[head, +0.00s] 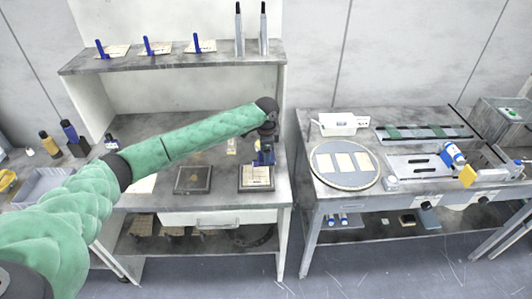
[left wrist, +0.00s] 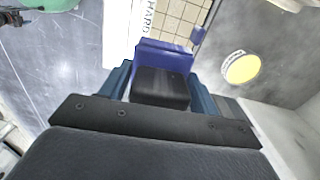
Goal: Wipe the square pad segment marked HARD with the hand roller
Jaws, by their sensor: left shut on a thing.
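My left gripper (head: 265,147) is shut on the blue hand roller (head: 264,158), above the right-hand square pad segment (head: 258,182) on the left bench. In the left wrist view the blue roller (left wrist: 165,52) and its dark grip sit between the fingers of my gripper (left wrist: 160,88). Beyond it is the tan gridded pad (left wrist: 182,20) with a white strip lettered HARD (left wrist: 148,20). The roller covers part of the pad, and I cannot tell whether it touches it. My right gripper is in neither view.
A second dark-framed square pad (head: 193,180) lies to the left. A shelf (head: 170,63) with several blue-handled tools rises behind. A separate bench at right holds a round platen (head: 345,182) and a white box (head: 338,123). A pale yellow disc (left wrist: 241,68) lies near the roller.

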